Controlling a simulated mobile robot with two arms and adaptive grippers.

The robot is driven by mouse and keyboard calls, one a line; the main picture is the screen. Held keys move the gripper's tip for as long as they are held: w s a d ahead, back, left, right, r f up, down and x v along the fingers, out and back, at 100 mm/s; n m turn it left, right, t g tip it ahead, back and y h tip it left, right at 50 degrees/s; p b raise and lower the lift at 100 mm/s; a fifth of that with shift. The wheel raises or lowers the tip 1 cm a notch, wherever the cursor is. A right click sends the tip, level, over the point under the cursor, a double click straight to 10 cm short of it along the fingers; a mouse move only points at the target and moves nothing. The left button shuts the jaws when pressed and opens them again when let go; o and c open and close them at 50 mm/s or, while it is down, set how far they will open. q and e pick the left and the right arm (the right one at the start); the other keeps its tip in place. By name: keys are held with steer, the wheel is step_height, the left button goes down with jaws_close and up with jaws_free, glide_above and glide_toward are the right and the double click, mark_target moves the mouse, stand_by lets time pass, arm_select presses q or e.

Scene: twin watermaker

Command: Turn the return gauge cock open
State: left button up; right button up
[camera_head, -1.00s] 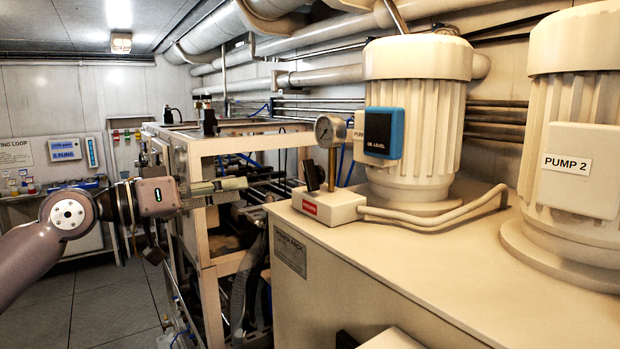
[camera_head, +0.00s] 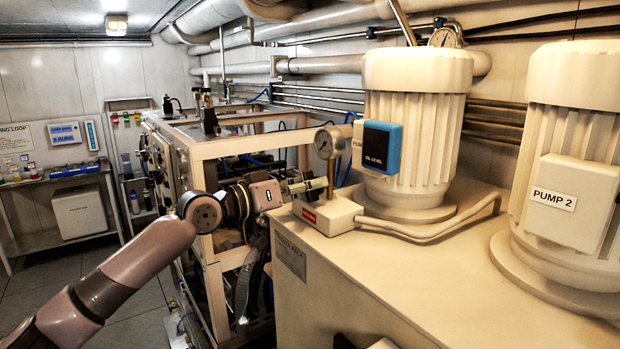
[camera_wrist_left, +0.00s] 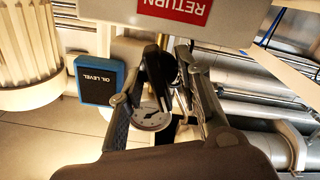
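The return gauge (camera_head: 324,143) stands on a brass stem above a cream block (camera_head: 328,213) with a red label, on the front corner of the pump cabinet. The wrist view shows the red RETURN label (camera_wrist_left: 174,8) upside down, and the gauge face (camera_wrist_left: 150,118) beyond the fingers. The cock's black lever (camera_wrist_left: 157,72) stands between the two fingers there. My left gripper (camera_head: 316,184) is at the lever, just above the block; it is open around the lever, and I cannot tell whether either finger touches it. My right gripper is not in view.
A motor with a blue oil level box (camera_head: 381,147) stands close right of the gauge. The Pump 2 motor (camera_head: 570,170) is farther right. A cream pipe (camera_head: 430,228) runs from the block across the cabinet top. A metal frame (camera_head: 205,215) stands left behind my left wrist.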

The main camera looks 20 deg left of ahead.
arm_select(q)
steer(key=shift+c, duration=0.2)
jaws_close()
stand_by(0.3)
